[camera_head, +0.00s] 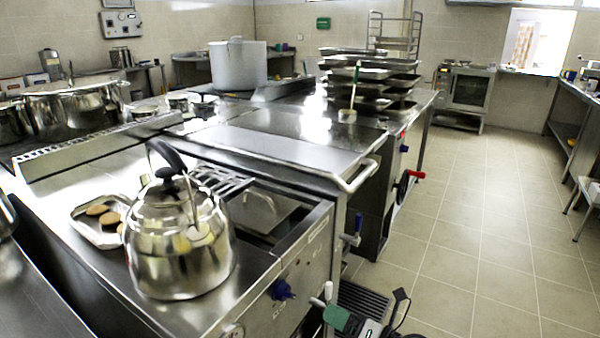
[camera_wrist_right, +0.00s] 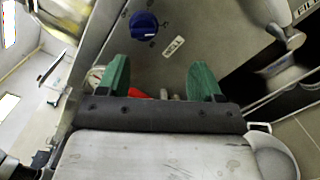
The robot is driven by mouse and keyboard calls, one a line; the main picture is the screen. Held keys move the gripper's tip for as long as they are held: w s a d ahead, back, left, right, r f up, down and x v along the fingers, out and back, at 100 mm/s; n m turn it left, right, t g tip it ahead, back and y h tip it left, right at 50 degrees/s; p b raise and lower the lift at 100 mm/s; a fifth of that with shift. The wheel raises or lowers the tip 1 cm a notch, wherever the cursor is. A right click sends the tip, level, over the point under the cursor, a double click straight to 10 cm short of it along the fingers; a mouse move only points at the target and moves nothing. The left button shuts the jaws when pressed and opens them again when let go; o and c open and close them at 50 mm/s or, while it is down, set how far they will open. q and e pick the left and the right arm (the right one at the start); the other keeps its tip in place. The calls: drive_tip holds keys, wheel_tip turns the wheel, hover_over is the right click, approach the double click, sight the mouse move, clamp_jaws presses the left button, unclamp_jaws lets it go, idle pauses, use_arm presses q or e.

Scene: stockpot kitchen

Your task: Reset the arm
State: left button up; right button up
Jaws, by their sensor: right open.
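My right gripper (camera_head: 338,316) is low at the bottom edge of the head view, in front of the cooking unit's front panel (camera_head: 292,262). Its green fingers are partly cut off there. In the right wrist view my right gripper (camera_wrist_right: 160,80) shows both green fingers spread wide with nothing between them. Beyond them is the steel panel with a blue knob (camera_wrist_right: 145,25). My left gripper is not in view. A shiny steel kettle (camera_head: 172,250) with a black handle stands on the counter, left of and above the right gripper.
A small metal tray (camera_head: 88,232) with brown round pieces lies behind the kettle. A large pot (camera_head: 238,66) and stacked trays (camera_head: 368,75) stand farther back. Blue knobs and a towel-bar handle (camera_head: 358,178) stick out from the units. The tiled floor (camera_head: 470,225) on the right is clear.

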drive_tip(key=s+d+f+m+h+p, duration=0.2)
drive_tip(key=s+d+f+m+h, duration=0.15)
drive_tip(key=f+m, duration=0.4)
drive_tip(key=s+d+f+m+h+p, duration=0.2)
drive_tip(key=s+d+f+m+h, duration=0.25)
drive_tip(key=f, duration=0.45)
drive_tip(key=s+d+f+m+h+p, duration=0.2)
drive_tip(key=d+f+m+h, duration=0.15)
drive_tip(key=f+m, duration=0.45)
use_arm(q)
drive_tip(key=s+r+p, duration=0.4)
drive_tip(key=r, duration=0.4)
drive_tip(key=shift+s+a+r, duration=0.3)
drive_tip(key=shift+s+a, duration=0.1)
use_arm(e)
drive_tip(key=s+f+m+g+h, duration=0.1)
drive_tip(key=s+f+m+g, duration=0.2)
drive_tip(key=s, duration=0.9)
drive_tip(key=s+d+f+m+g, duration=0.1)
drive_tip(key=s+f+m+g, duration=0.2)
drive_tip(key=s, duration=0.9)
drive_tip(key=s+d+f+m+g+h, duration=0.1)
drive_tip(key=s+f+m+g, duration=0.3)
drive_tip(key=s, duration=0.8)
wheel_tip(320, 180, down, 3)
drive_tip(key=m, duration=0.2)
drive_tip(key=shift+m+h, duration=0.3)
drive_tip(key=shift+h, duration=0.05)
drive_tip(key=shift+d, duration=0.1)
